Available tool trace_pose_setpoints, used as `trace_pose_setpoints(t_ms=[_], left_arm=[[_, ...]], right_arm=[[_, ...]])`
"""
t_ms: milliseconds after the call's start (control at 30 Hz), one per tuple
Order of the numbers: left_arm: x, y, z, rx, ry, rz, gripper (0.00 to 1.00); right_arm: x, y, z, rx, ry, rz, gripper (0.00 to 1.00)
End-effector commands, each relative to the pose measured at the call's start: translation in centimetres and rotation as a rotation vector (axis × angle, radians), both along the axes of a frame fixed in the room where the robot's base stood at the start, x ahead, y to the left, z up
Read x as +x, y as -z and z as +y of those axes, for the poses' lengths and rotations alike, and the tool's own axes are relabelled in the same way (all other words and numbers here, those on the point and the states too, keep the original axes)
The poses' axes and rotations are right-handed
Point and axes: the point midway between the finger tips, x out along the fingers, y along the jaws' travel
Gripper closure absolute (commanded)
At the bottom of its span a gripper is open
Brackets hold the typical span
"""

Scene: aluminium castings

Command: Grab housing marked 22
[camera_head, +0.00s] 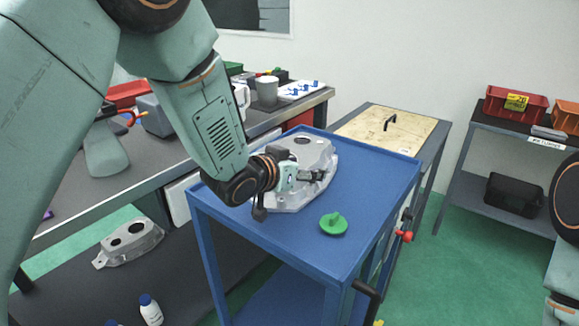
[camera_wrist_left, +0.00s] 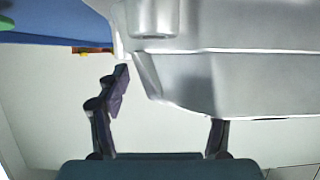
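A silver-grey cast housing (camera_head: 318,152) with round openings sits on the blue cart (camera_head: 372,185). My left gripper (camera_head: 314,176) is at the housing's near side, partly overlapping it in the head view. In the left wrist view the housing (camera_wrist_left: 235,80) fills the upper right. The fingers of my left gripper (camera_wrist_left: 168,108) stand wide apart there; the right fingertip is hidden behind the casting and the left one is close to its edge. I cannot tell whether they touch. A second grey housing (camera_head: 130,243) lies low at the left. No number is readable on either housing. My right gripper is out of view.
A wooden-topped table (camera_head: 385,128) stands behind the cart. Green floor is clear between.

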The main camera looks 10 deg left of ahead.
Motion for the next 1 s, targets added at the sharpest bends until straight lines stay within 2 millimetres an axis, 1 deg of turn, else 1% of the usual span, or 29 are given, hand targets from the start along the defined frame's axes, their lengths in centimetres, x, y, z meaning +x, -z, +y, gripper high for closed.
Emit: trace_pose_setpoints(t_ms=[33, 67, 733, 767, 1000], left_arm=[[-0.01, 0.01, -0.01, 0.000, 0.000, 0.000, 0.39], [-0.01, 0.01, -0.01, 0.000, 0.000, 0.000, 0.42], [-0.04, 0.00, 0.02, 0.001, 0.000, 0.000, 0.99], [-0.04, 0.00, 0.02, 0.001, 0.000, 0.000, 1.00], [-0.04, 0.00, 0.02, 0.002, 0.001, -0.001, 1.00]], right_arm=[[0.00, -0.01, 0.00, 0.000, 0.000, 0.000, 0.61], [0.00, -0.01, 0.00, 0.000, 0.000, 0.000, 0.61], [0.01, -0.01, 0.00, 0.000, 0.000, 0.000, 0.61], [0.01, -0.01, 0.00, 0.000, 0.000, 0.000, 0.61], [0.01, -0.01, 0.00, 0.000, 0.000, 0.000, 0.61]])
